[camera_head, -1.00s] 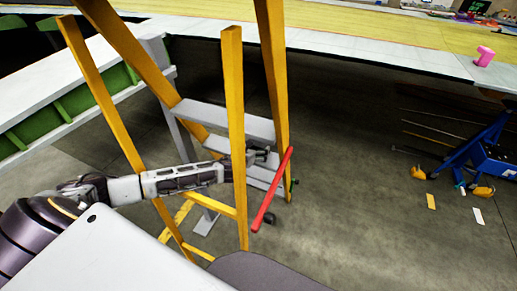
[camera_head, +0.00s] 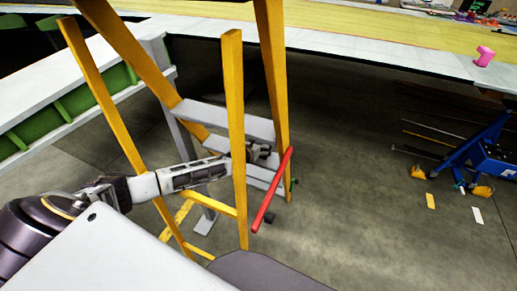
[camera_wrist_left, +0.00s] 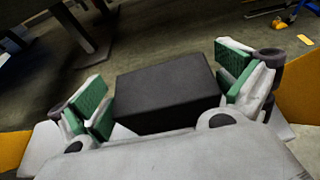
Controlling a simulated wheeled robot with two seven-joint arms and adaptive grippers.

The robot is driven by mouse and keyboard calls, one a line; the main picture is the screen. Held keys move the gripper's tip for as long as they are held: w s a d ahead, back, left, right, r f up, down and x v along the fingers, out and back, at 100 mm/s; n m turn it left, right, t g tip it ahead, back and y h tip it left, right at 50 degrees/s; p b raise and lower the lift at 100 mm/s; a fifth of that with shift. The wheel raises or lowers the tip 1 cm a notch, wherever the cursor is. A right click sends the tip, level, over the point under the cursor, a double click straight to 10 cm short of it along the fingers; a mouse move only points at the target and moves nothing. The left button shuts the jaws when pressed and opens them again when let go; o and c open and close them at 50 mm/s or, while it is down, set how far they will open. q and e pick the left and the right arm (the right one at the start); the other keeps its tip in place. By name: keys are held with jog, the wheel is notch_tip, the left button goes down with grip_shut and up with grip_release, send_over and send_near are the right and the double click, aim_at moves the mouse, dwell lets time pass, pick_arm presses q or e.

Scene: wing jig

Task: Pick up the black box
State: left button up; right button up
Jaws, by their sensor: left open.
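The black box (camera_wrist_left: 165,90) fills the middle of the left wrist view, a dark block with a flat top. My left gripper (camera_wrist_left: 163,78) is open, with one green-padded finger on each side of the box. Gaps show between the pads and the box, and I cannot tell whether either pad touches it. In the head view my left gripper (camera_head: 260,152) is beside the grey ladder steps, partly behind a yellow ladder post (camera_head: 235,110). The box cannot be clearly made out there. My right gripper is not in view.
The yellow ladder with grey steps (camera_head: 225,120) stands around my left forearm. A red bar (camera_head: 271,190) slants just right of the gripper. The long wing table (camera_head: 400,50) runs across the back. A blue wheeled stand (camera_head: 485,150) is at the right.

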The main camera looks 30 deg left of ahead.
pick_arm(q)
jog(key=c, duration=0.9)
jog(key=shift+r, duration=0.1)
jog(key=shift+r, duration=1.6)
jog(key=s+d+b, duration=0.1)
jog(key=s+b, duration=0.1)
jog(key=s, duration=1.6)
jog(key=shift+r, duration=0.1)
